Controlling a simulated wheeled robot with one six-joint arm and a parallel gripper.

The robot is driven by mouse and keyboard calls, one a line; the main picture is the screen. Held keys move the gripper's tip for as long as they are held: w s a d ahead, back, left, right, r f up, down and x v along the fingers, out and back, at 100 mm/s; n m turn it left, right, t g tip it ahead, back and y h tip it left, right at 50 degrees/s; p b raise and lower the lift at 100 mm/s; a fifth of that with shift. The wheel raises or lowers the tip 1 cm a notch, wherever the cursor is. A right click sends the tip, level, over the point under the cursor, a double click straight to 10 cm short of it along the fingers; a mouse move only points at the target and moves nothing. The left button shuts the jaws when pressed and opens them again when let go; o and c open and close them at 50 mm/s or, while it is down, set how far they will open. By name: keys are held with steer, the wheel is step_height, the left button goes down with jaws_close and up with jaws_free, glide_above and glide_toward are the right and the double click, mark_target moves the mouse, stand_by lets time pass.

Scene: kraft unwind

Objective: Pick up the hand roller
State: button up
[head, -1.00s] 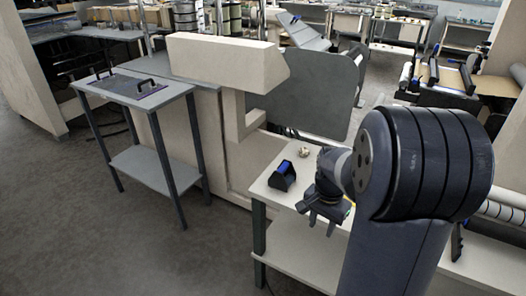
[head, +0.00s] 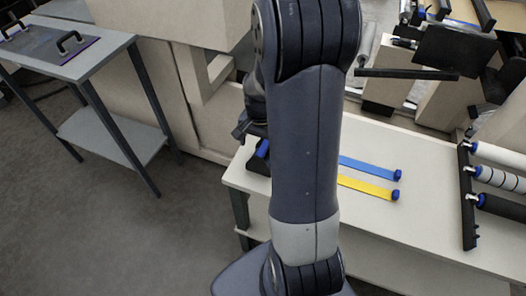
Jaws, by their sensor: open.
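I cannot make out a hand roller for certain; my arm covers part of the pale bench (head: 390,226). On the bench, a blue strip (head: 368,168) and a yellow strip (head: 366,188) come out to the right from behind my arm, each with a blue end piece. A small black and blue object (head: 258,160) sits at the bench's left end, partly hidden by my arm. My gripper (head: 241,131) shows only in part, left of my upright arm, above that object. It is open, and I see nothing held in it.
A rack at the right holds white, striped and black rollers (head: 503,205) with blue ends. A black bar (head: 407,73) lies behind the bench. A grey side table (head: 75,47) with a handled plate stands at left. The floor between is clear.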

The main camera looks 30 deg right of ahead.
steer(key=shift+s+d+f+p, duration=0.15)
steer(key=shift+f+p, duration=0.05)
steer(key=shift+f, duration=1.1)
steer(key=shift+s+d+f+p, duration=0.1)
steer(key=shift+f+p, duration=0.05)
steer(key=shift+f, duration=1.15)
steer(key=shift+c, duration=0.3)
steer(key=c, duration=1.1)
